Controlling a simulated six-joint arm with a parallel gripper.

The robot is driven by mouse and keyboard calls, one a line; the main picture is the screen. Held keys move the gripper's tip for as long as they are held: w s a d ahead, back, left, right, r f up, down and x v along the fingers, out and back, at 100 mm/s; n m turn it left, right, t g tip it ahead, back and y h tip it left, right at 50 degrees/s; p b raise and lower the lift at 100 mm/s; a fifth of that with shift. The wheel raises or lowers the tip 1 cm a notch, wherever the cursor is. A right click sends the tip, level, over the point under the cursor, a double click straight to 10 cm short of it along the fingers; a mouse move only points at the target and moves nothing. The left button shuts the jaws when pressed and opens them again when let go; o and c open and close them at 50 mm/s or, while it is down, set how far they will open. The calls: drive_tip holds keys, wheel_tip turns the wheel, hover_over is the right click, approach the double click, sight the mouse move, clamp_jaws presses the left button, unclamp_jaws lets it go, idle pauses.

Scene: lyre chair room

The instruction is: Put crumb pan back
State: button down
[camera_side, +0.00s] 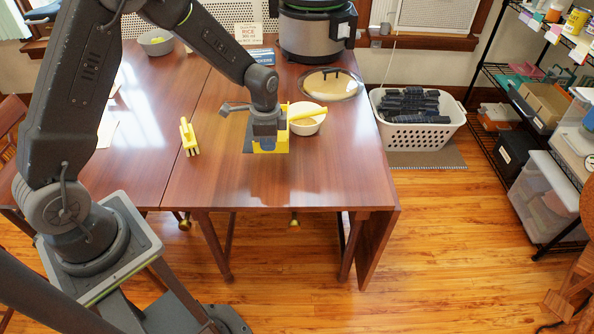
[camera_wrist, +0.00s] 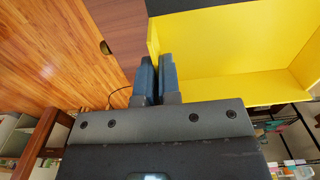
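The yellow crumb pan (camera_side: 270,146) is under my gripper (camera_side: 268,134), over the right part of the table in the side view. A yellow handle crosses in front of the white bowl (camera_side: 308,127); it seems to belong to the pan. In the wrist view the pan (camera_wrist: 235,88) shows its yellow inside and a black part at the top. The dark blue fingers of my gripper (camera_wrist: 158,62) are close together, with the pan's thin yellow wall between them. I cannot tell whether the pan touches the table. A yellow brush (camera_side: 188,137) stands to the left.
On the table (camera_side: 230,190) are a glass lid (camera_side: 330,83), a large cooker (camera_side: 314,35), a rice box (camera_side: 248,33) and a grey bowl (camera_side: 156,42). A white laundry basket (camera_side: 418,134) stands on the floor to the right. The table's front is clear.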

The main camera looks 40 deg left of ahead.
hover_over(298, 185)
wheel_tip(298, 185, down, 5)
drive_tip(key=shift+r, duration=0.1)
drive_tip(key=shift+f, duration=2)
drive_tip(key=shift+f, duration=0.1)
drive_tip(key=c, duration=1.8)
unclamp_jaws()
drive_tip(key=shift+f, duration=0.1)
drive_tip(key=o, duration=0.5)
wheel_tip(298, 185, up, 13)
drive_tip(key=shift+f, duration=0.2)
